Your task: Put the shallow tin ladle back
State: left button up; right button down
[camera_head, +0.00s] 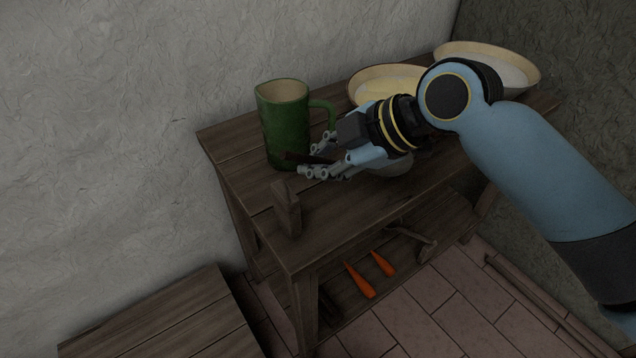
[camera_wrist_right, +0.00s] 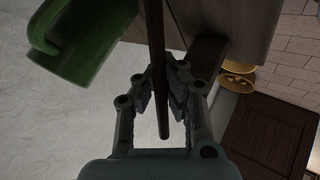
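The shallow tin ladle has a long dark handle (camera_head: 300,157), and a pale grey bowl (camera_head: 391,168) shows partly behind my right wrist. My right gripper (camera_head: 318,160) is above the wooden bench, its fingers closed in on the handle. In the right wrist view the handle (camera_wrist_right: 157,60) runs between the two finger pads of the gripper (camera_wrist_right: 160,88), close to both. The bowl is outside that view. A short wooden upright (camera_head: 287,207) stands at the bench's front left; it also shows in the wrist view (camera_wrist_right: 206,53). My left gripper is not in view.
A green jug (camera_head: 284,125) stands close behind the gripper. Two shallow bowls, one nearer (camera_head: 366,91) and one farther (camera_head: 513,68), stand at the bench's (camera_head: 245,185) back right. Orange carrots (camera_head: 361,281) lie on the lower shelf. A low wooden surface (camera_head: 170,320) is at front left.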

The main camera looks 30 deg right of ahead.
jog(key=shift+a+f+b, duration=0.1)
jog(key=shift+f+b, duration=0.35)
jog(key=shift+f, duration=1.65)
jog(key=c, duration=1.5)
grip_release()
jog(key=shift+f, duration=0.1)
jog(key=shift+r, duration=0.2)
jog(key=p+v, duration=0.2)
jog(key=v, duration=1)
jog(key=shift+p, duration=0.4)
jog(key=shift+s+f, duration=0.1)
